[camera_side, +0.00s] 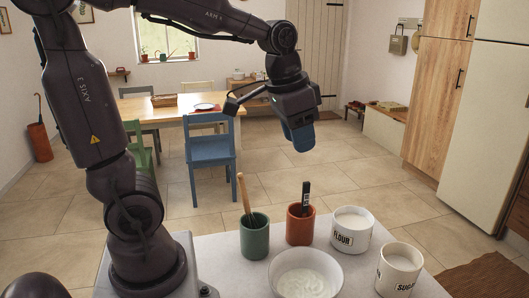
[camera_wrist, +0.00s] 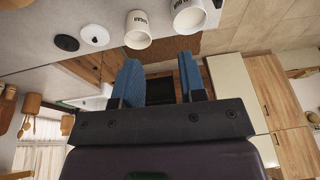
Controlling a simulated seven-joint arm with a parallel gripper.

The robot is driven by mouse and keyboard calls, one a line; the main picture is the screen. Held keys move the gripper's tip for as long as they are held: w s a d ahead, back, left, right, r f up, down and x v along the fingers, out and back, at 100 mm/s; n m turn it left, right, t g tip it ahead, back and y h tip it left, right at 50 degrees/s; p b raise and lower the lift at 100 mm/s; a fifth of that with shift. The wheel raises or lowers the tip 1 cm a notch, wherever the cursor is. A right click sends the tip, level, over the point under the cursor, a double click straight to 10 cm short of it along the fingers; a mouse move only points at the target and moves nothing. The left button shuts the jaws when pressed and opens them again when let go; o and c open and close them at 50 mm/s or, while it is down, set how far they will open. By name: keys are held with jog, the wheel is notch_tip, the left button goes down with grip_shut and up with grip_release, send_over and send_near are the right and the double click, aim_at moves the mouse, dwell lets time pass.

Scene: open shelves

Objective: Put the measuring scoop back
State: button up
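A black handle with pale marking (camera_side: 306,195) stands in the terracotta cup (camera_side: 299,227); its lower end is hidden, so I cannot tell whether it is the measuring scoop. The white canister marked FLOUR (camera_side: 343,240) is open and holds white powder. The white canister marked SUGAR (camera_side: 392,279) is open too; both canisters also show in the wrist view. My gripper (camera_side: 300,138) hangs in the air above and behind the cups. In the wrist view its blue fingers (camera_wrist: 160,80) are apart with nothing between them.
A white bowl (camera_side: 278,263) of white contents sits in front. The wrist view shows a white lid (camera_wrist: 95,35) and a dark disc (camera_wrist: 66,43) on the counter. The air around my gripper is clear.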

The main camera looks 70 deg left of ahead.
jog(key=s+d+t, duration=0.2)
jog(key=s+d, duration=0.4)
jog(key=s, duration=0.2)
jog(key=shift+s+h, duration=0.3)
